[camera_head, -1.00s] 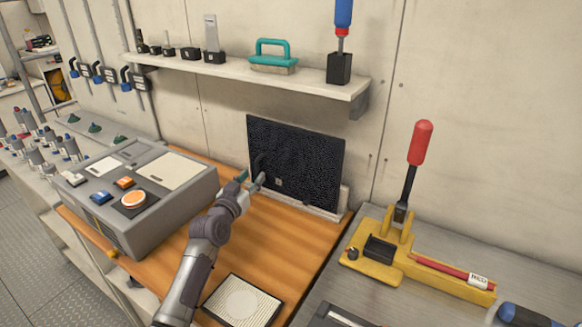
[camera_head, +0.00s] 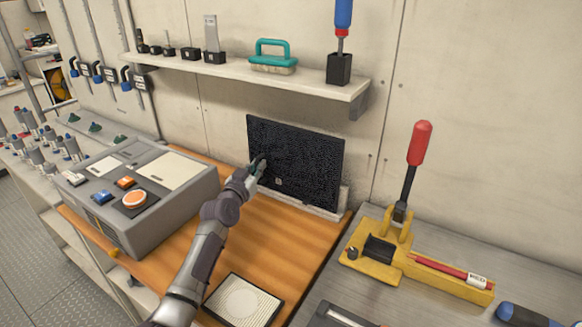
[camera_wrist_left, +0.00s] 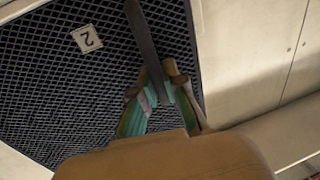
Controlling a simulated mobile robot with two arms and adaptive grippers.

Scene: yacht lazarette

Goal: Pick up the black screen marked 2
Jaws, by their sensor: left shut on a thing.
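The black screen (camera_head: 305,160) is a dark mesh panel. It stands upright against the wall at the back of the wooden bench top, its lower edge at a pale ledge. A small tag marked 2 shows on it in the left wrist view (camera_wrist_left: 87,39). My left gripper (camera_head: 259,164) is at the screen's left part. In the left wrist view its fingers (camera_wrist_left: 160,92) are shut on a dark upright bar on the screen's front, which looks like its handle. My right gripper is not in view.
A grey control box (camera_head: 150,190) stands left of my arm. A shelf (camera_head: 310,82) with tools runs above the screen. A yellow lever press (camera_head: 415,265) is at the right. A square framed filter (camera_head: 243,302) lies on the wooden top (camera_head: 290,230).

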